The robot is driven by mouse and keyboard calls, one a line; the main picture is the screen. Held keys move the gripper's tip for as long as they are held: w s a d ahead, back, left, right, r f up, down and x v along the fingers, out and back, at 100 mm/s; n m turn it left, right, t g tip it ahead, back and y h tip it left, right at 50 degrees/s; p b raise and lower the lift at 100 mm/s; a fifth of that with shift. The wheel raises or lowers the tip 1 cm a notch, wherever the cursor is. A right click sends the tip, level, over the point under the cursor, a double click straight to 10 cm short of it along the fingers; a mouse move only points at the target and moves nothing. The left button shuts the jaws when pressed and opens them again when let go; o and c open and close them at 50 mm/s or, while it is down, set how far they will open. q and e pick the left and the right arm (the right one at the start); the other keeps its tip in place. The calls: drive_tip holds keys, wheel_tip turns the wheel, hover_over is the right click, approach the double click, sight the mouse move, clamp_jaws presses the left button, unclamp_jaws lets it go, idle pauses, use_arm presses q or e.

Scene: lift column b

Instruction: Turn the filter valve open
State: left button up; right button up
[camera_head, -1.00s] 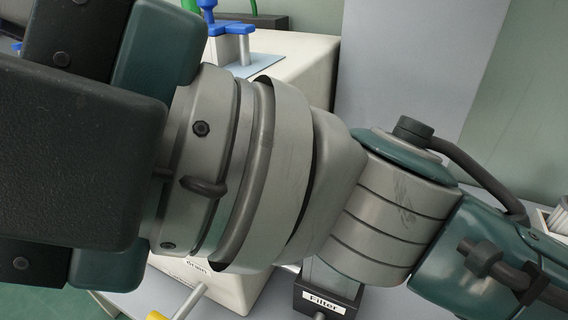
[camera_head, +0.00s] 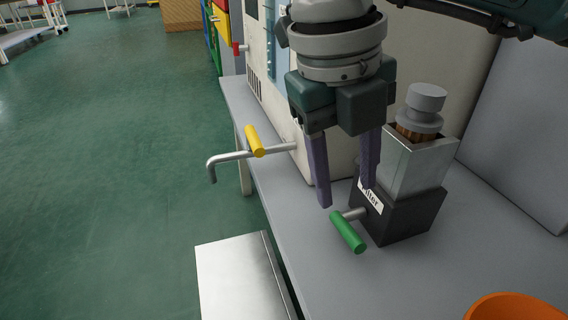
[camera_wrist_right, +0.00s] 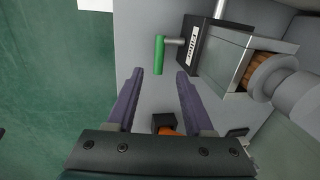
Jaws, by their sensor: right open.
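The filter valve has a green handle (camera_head: 348,231) on a short metal stem, coming out of a black block labelled "Filter" (camera_head: 403,218). A metal box with a grey-capped brown cartridge stands on that block. My right gripper (camera_head: 346,196) points down just above and behind the green handle, its two purple fingers apart and empty. In the right wrist view the green handle (camera_wrist_right: 159,54) lies ahead of the open fingertips (camera_wrist_right: 160,72), between their lines and apart from them. My left gripper is out of view.
A yellow-handled tap (camera_head: 254,140) with a bent spout sticks out left of the gripper. A red handle (camera_head: 240,47) is farther back. An orange bowl (camera_head: 515,308) stands at the bench's front right. A pale panel (camera_head: 238,280) lies low at the left.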

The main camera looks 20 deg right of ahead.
sight(347, 227)
drive_tip(key=f+b, duration=0.1)
drive_tip(key=f, duration=0.1)
drive_tip(key=d+f+b, duration=0.1)
drive_tip(key=f, duration=0.2)
drive_tip(key=f+b, duration=0.1)
drive_tip(key=f, duration=0.2)
drive_tip(key=shift+w+d, duration=0.1)
drive_tip(key=shift+d, duration=0.15)
drive_tip(key=shift+c, duration=0.4)
drive_tip(key=shift+c, duration=0.7)
clamp_jaws()
